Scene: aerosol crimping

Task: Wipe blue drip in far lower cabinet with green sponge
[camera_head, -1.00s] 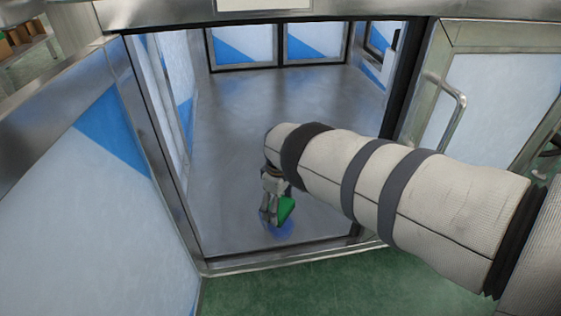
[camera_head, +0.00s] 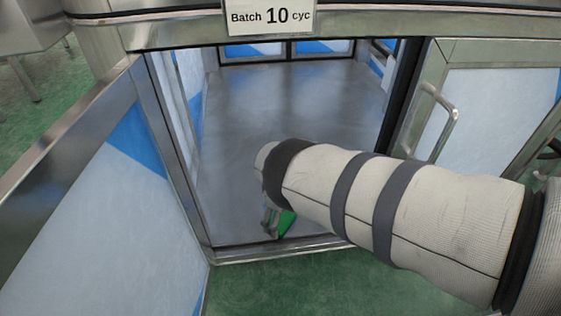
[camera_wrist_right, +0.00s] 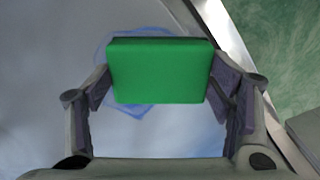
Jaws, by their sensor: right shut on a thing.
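The green sponge (camera_wrist_right: 158,71) is held between the two fingers of my right gripper (camera_wrist_right: 160,88) in the right wrist view. In the head view the sponge (camera_head: 286,222) shows as a small green patch below my right arm, with the gripper (camera_head: 271,219) mostly hidden. The blue drip (camera_wrist_right: 137,108) shows as a pale blue mark around and behind the sponge on the cabinet floor; whether the sponge touches it I cannot tell. In the head view the drip is hidden. The cabinet floor (camera_head: 290,105) is grey metal. My left gripper is out of view.
The cabinet opening has a metal front sill (camera_head: 285,250). An open door panel (camera_head: 95,215) stands at the left, and a door with a handle (camera_head: 437,120) stands at the right. A sign (camera_head: 268,17) hangs above. The cabinet's deeper floor is clear.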

